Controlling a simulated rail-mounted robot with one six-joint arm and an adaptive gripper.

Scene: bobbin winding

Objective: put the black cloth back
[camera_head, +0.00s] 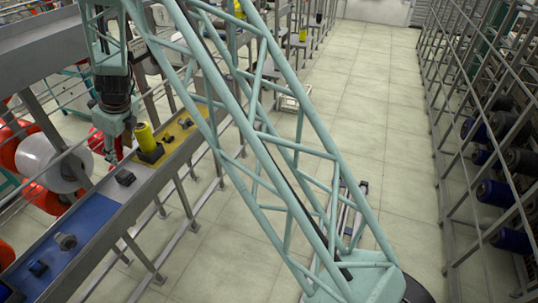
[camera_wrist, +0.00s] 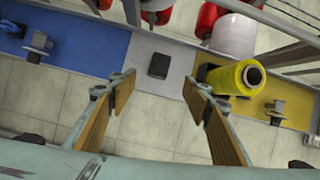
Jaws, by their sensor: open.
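The black cloth, a small dark folded pad (camera_wrist: 160,65), lies on the grey section of the shelf between the blue and yellow sections. It also shows in the head view (camera_head: 125,177). My gripper (camera_wrist: 158,88) is open, with nothing between its two fingers. In the wrist view the cloth appears just beyond the gap between the fingertips, apart from them. In the head view my gripper (camera_head: 112,150) hangs over the shelf, close to the cloth and the yellow bobbin.
A yellow bobbin (camera_wrist: 235,78) stands close to the right finger. The shelf has a blue section (camera_wrist: 90,42) and a yellow section (camera_wrist: 298,95), with small dark fixtures on both. Red and white spools (camera_head: 45,160) sit behind the shelf. A rack of dark bobbins stands at the right.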

